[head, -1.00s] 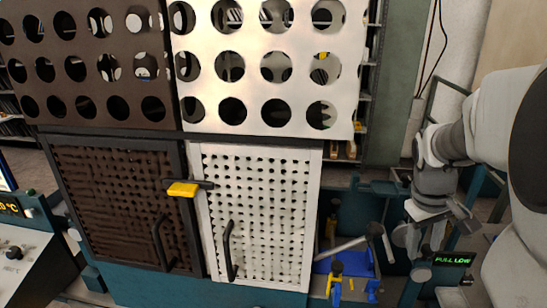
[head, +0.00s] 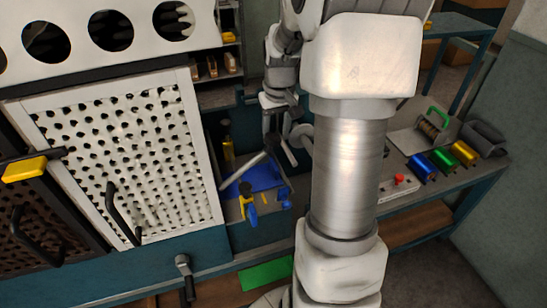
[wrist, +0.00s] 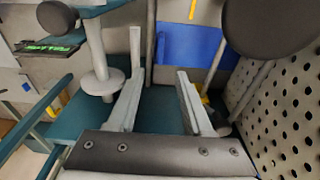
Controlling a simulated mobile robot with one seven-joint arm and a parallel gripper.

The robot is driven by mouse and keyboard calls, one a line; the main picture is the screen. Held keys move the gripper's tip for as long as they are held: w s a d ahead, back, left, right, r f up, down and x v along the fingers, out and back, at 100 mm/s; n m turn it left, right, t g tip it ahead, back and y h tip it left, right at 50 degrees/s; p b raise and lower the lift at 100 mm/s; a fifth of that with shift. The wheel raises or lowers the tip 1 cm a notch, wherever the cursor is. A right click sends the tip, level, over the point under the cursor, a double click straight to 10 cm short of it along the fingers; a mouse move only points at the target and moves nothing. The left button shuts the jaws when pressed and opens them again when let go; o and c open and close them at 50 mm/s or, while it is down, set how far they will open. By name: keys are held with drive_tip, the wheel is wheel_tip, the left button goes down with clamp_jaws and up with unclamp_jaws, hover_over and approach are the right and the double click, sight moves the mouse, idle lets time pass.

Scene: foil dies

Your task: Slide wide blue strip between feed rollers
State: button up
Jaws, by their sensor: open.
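A flat, wide blue piece (head: 258,177), which looks like the blue strip, lies low in the machine to the right of the perforated white door. It also shows in the wrist view (wrist: 190,45), beyond my fingertips. My gripper (head: 280,128) is above and behind the blue piece in the head view, small and partly hidden by machine parts. In the wrist view my gripper (wrist: 160,58) is open, with nothing between its two fingers. The blue piece is apart from the fingers. I cannot make out the feed rollers clearly.
The perforated white door (head: 125,160) stands left of the blue piece and is close on the right in the wrist view. A grey lever (head: 243,171) crosses over the blue piece. Blue, green (head: 444,160) and gold rolls sit on the right bench.

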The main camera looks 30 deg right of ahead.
sight(272, 164)
drive_tip(key=f, duration=0.4)
drive_tip(key=w+f, duration=0.1)
drive_tip(key=f, duration=0.8)
drive_tip(key=shift+w+d+b, duration=0.2)
drive_tip(key=shift+w+b, duration=0.1)
drive_tip(key=shift+b, duration=0.05)
clamp_jaws()
drive_tip(key=shift+a, duration=0.25)
drive_tip(key=shift+w+a+b, duration=0.2)
drive_tip(key=shift+a, duration=0.55)
drive_tip(key=shift+w+a+b, duration=0.15)
drive_tip(key=shift+w+a, duration=0.1)
drive_tip(key=shift+a, duration=0.55)
drive_tip(key=shift+w+a+b, duration=0.2)
drive_tip(key=shift+a, duration=0.7)
drive_tip(key=shift+w+a, duration=0.15)
drive_tip(key=shift+a, duration=0.5)
